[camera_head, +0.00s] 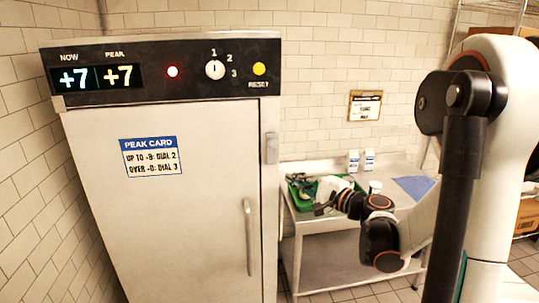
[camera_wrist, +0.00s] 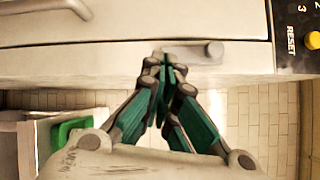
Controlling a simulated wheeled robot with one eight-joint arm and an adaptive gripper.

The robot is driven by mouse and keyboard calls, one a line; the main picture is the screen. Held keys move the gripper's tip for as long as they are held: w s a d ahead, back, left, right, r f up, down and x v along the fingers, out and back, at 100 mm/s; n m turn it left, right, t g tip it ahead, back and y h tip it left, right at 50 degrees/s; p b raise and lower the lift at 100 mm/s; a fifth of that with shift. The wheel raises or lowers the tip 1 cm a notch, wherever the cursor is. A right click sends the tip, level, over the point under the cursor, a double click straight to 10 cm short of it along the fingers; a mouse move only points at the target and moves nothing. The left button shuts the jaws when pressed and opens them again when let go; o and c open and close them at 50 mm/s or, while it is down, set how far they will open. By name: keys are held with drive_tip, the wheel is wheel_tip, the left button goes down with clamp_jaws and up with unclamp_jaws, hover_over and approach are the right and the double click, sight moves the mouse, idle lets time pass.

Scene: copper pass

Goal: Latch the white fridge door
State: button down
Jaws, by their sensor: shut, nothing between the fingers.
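The white fridge door (camera_head: 190,220) stands upright and looks flush or nearly flush with its cabinet. Its long vertical handle (camera_head: 249,237) is near the right edge. A grey latch piece (camera_head: 271,148) sits higher on that edge; I cannot tell whether it is engaged. In the wrist view the door (camera_wrist: 120,25) runs along the top, with the handle (camera_wrist: 188,25) and the grey latch (camera_wrist: 214,52). My gripper (camera_wrist: 165,60) is shut and empty, its tips appearing close to the latch. In the head view my gripper (camera_head: 322,207) is right of the fridge; contact cannot be told.
A peak card (camera_head: 151,156) is on the door. A metal cart (camera_head: 345,272) with a green bin (camera_head: 300,198) stands to the right.

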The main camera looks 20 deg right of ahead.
drive_tip(key=s+d+r+m+t, duration=0.1)
drive_tip(key=s+d+t, duration=0.2)
drive_tip(key=d, duration=0.3)
drive_tip(key=shift+s+d+r+m+y, duration=0.25)
drive_tip(key=shift+s+d+m+y, duration=0.15)
drive_tip(key=shift+s, duration=0.3)
drive_tip(key=shift+w, duration=0.1)
drive_tip(key=b, duration=0.1)
approach(272, 151)
drive_tip(key=w+d+r, duration=0.2)
drive_tip(key=d, duration=0.1)
drive_tip(key=shift+w+a+r, duration=0.45)
drive_tip(key=shift+w+a, duration=0.05)
drive_tip(key=shift+a, duration=0.3)
drive_tip(key=shift+w+a+r, duration=0.4)
drive_tip(key=shift+w+a, duration=0.05)
drive_tip(key=shift+a, duration=0.3)
